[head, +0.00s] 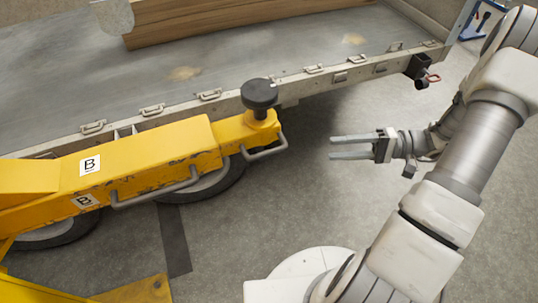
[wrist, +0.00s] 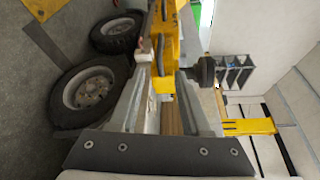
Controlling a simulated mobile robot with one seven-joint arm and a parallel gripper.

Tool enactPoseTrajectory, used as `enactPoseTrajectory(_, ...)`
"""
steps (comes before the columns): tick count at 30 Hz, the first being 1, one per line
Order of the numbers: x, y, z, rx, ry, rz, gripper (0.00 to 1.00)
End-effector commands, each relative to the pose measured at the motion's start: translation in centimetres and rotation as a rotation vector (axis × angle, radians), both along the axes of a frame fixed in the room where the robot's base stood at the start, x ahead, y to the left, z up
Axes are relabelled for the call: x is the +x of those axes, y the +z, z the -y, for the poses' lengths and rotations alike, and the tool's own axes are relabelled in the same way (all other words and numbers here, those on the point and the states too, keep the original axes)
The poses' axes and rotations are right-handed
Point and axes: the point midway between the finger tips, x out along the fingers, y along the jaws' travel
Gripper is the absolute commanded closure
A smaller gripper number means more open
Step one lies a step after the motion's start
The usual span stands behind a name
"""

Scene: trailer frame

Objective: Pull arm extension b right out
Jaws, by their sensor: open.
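The yellow arm extension b (head: 150,155) carries white B labels and lies along the near side of the trailer. Its narrower right end (head: 232,133) bears a round black pad (head: 260,94) and a grey end handle (head: 265,151). A longer grey handle (head: 155,190) runs along its side. My gripper (head: 333,147) is open and empty, right of the end handle and apart from it, with its fingers pointing left at it. In the wrist view the yellow extension (wrist: 164,45) shows between and beyond the fingers (wrist: 164,72), with the black pad (wrist: 205,70) to the right.
The grey trailer bed (head: 200,60) with latches along its edge stands behind. Wheels (head: 208,183) sit under the extension. A black bracket (head: 418,70) juts from the trailer edge above my gripper. The floor (head: 300,200) between extension and gripper is clear.

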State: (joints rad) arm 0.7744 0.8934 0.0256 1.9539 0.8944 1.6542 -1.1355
Motion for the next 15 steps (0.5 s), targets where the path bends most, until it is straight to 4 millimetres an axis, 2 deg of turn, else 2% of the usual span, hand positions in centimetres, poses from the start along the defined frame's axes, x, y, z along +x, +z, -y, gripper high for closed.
enactPoseTrajectory(5, 0.2, -0.2, -1.5, 0.007, -0.002, 0.002, 0.53)
enactPoseTrajectory(15, 0.7, -0.9, -8.6, 0.005, 0.003, -0.001, 0.53)
